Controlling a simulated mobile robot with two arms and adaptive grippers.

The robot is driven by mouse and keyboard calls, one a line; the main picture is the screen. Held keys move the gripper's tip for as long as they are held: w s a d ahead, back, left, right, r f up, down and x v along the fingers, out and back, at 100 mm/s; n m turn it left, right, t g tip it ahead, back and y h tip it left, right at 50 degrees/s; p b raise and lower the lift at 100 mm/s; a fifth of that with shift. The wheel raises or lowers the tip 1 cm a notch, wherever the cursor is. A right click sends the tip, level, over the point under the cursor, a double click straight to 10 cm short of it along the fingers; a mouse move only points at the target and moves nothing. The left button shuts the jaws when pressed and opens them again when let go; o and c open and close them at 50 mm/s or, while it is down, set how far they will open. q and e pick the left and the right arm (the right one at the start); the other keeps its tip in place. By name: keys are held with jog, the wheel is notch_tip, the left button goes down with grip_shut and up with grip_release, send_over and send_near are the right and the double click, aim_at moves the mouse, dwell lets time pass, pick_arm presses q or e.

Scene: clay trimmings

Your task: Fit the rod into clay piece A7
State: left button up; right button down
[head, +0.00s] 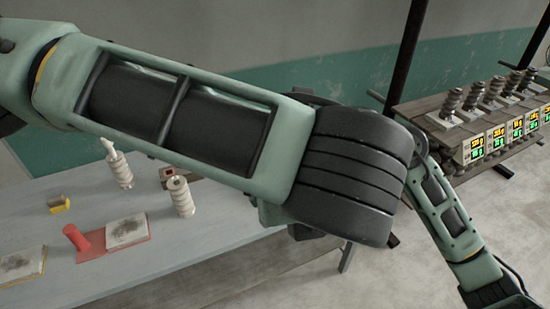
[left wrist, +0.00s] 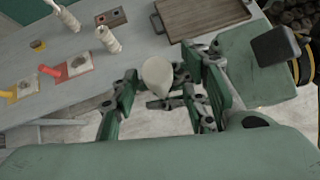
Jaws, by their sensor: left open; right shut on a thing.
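Two cream ribbed clay pieces stand on the table, one (head: 180,196) near my left arm and one (head: 119,168) further left with a pale rod-like part (head: 107,147) leaning out of its top. They also show in the left wrist view (left wrist: 108,40). No label A7 is readable. In the left wrist view my left gripper (left wrist: 168,76) is open, its fingers either side of a smooth cream thing (left wrist: 157,74). My right gripper (left wrist: 176,88) reaches in from the right and appears shut on that thing; I cannot tell whether it is the rod. In the head view my left arm hides most of this.
A yellow block (head: 59,204) and a small brown box (head: 167,174) are nearby. A wooden tray (left wrist: 205,14) lies further right. Stacked devices with displays (head: 497,137) stand at right.

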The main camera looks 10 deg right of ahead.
pick_arm(q)
jog(key=shift+w+f, duration=0.15)
jog(key=shift+c, duration=0.2)
grip_shut()
pick_arm(e)
jog(key=c, duration=1.7)
grip_release()
jog(key=shift+o, duration=0.2)
